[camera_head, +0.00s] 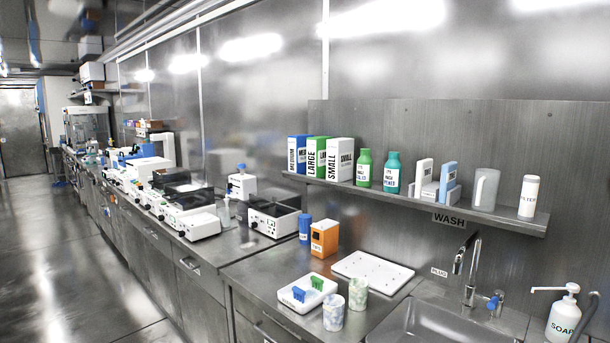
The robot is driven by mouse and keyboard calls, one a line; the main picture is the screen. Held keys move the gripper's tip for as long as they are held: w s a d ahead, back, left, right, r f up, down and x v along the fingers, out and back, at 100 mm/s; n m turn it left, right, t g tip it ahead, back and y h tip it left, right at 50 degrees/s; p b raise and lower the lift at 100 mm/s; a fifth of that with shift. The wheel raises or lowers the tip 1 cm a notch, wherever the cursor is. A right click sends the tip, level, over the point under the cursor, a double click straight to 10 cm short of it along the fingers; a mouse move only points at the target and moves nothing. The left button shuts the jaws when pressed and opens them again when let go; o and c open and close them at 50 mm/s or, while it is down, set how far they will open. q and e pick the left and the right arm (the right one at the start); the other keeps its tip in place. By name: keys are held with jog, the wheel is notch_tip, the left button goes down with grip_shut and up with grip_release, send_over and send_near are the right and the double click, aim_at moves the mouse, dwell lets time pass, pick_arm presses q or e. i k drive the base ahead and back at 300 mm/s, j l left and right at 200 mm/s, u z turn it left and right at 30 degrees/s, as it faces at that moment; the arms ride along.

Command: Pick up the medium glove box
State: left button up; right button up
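The medium glove box (297,154) is blue and white with "MEDIUM" on its side. It stands upright at the left end of the wall shelf (420,197). A green and white "LARGE" box (316,156) stands close on its right, then a white "SMALL" box (338,160). The right part of the medium box is partly covered by the large box. Neither of my grippers shows in the head view.
Below are an orange box (324,238), a white tray (372,272) and a sink (425,325). The floor at left (60,270) is clear.

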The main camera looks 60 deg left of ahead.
aim_at(296, 144)
jog(key=u, duration=1.7)
